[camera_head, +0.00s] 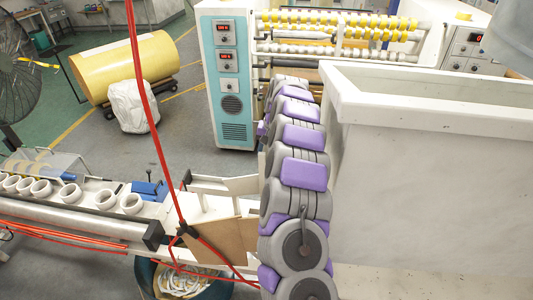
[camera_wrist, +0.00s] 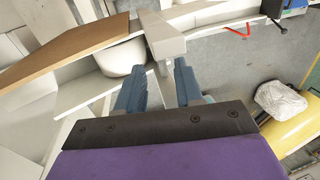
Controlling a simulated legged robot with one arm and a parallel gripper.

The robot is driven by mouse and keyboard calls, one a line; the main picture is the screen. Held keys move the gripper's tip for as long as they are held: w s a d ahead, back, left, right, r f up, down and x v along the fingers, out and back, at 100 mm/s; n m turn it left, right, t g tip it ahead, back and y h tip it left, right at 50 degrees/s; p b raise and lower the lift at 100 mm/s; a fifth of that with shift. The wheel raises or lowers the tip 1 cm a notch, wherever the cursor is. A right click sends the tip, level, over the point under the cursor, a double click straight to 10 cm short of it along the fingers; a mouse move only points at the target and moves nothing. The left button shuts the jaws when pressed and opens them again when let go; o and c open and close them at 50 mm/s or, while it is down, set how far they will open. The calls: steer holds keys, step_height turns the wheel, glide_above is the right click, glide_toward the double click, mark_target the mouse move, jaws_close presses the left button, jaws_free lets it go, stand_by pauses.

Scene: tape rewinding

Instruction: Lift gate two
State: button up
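No label marks gate two, so I cannot tell which part it is. In the head view, white panels (camera_head: 222,186) stand at the end of the conveyor (camera_head: 75,215), left of my grey and purple arm. In the wrist view, my gripper (camera_wrist: 158,78) has two blue-grey fingers standing apart. A white block (camera_wrist: 165,38) lies just beyond the fingertips, with a thin pale strip between the fingers. I cannot tell whether they touch it. A rounded white piece (camera_wrist: 121,57) is left of the block. My gripper does not show in the head view.
A brown board (camera_head: 228,240) lies beside the white panels. White rolls (camera_head: 105,199) sit on the conveyor. A red cable (camera_head: 148,100) hangs across the left. A large pale bin (camera_head: 430,110) stands close on the right. A teal and white machine (camera_head: 231,80) is behind. Grey floor is open between.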

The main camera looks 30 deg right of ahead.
steer(key=shift+a+f, duration=0.65)
steer(key=shift+f, duration=0.1)
steer(key=shift+d, duration=0.6)
steer(key=c, duration=0.3)
steer(key=shift+c, duration=0.9)
steer(key=shift+w+a, duration=0.1)
steer(key=shift+a, duration=0.2)
jaws_close()
steer(key=shift+d, duration=0.1)
